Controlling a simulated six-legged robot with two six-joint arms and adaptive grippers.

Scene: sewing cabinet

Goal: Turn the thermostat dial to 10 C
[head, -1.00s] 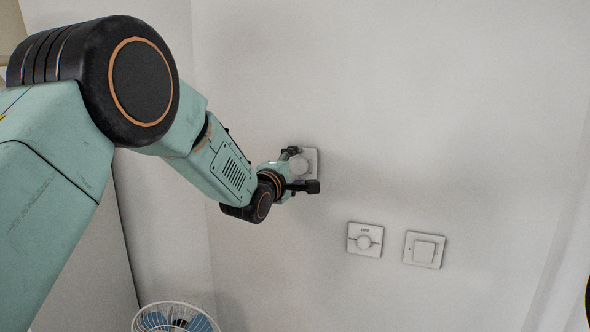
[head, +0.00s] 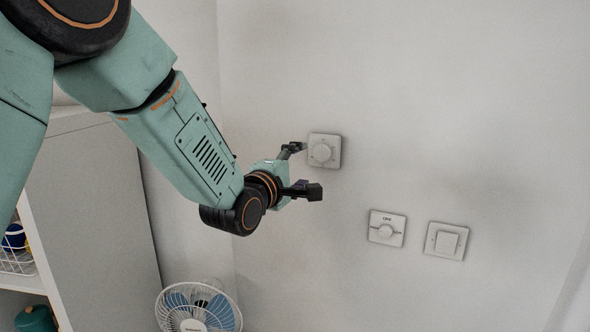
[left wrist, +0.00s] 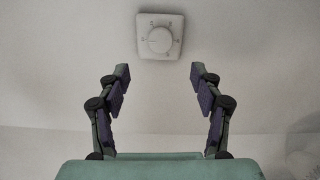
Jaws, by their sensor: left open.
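The thermostat dial (head: 321,152) is a round white knob on a square white plate on the wall, in the middle of the head view. In the left wrist view the dial (left wrist: 160,40) shows at the top centre, with small marks around it too small to read. My left gripper (head: 304,170) is open and empty, just left of and below the plate in the head view. In the left wrist view its two fingers (left wrist: 159,76) are spread apart, with the dial beyond and above their tips, and neither finger touches it. My right gripper is not in view.
A blue-bladed fan (head: 198,308) stands at the bottom. A shelf unit (head: 95,200) is at the left. The wall around the dial is clear.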

